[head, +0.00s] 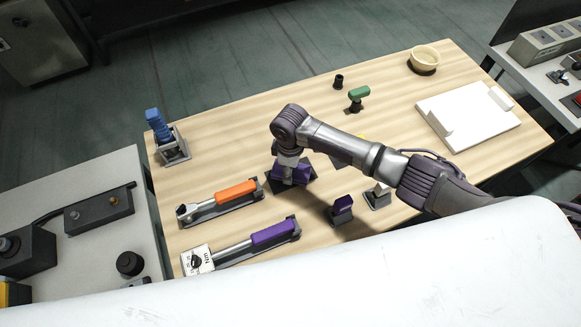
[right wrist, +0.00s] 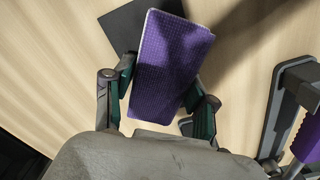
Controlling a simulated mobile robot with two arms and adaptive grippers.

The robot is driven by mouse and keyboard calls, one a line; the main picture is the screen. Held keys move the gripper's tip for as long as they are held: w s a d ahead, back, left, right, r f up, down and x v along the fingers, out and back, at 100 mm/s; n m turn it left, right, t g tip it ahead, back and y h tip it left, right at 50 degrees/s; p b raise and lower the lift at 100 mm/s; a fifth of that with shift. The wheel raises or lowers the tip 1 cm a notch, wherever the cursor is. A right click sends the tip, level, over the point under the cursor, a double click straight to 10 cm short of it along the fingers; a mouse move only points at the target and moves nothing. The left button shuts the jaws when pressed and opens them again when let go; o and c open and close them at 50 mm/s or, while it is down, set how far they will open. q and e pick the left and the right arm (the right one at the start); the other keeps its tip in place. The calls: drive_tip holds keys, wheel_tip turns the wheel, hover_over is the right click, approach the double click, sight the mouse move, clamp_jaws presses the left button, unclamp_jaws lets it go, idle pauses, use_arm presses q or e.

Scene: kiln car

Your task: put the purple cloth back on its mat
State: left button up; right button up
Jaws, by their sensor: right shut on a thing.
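The purple cloth (right wrist: 172,62) is a folded, textured rectangle held between the fingers of my right gripper (right wrist: 160,98) in the right wrist view. In the head view the cloth (head: 296,175) shows partly beneath my right gripper (head: 290,163). A dark square mat (right wrist: 119,27) lies under and beside the cloth, turned at a different angle from it. The cloth covers part of the mat, and its dark edge (head: 273,186) shows in the head view. I cannot tell whether the cloth touches the mat. My left gripper is out of view.
An orange-handled tool (head: 236,190) and a purple-handled tool (head: 272,233) lie in holders to the left. A white board (head: 470,118) lies farther right.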

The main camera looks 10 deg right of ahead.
drive_tip(key=o, duration=1.1)
drive_tip(key=shift+r, duration=0.1)
drive_tip(key=shift+r+p, duration=3.9)
drive_tip(key=shift+p, duration=0.25)
wheel_tip(320, 180, up, 12)
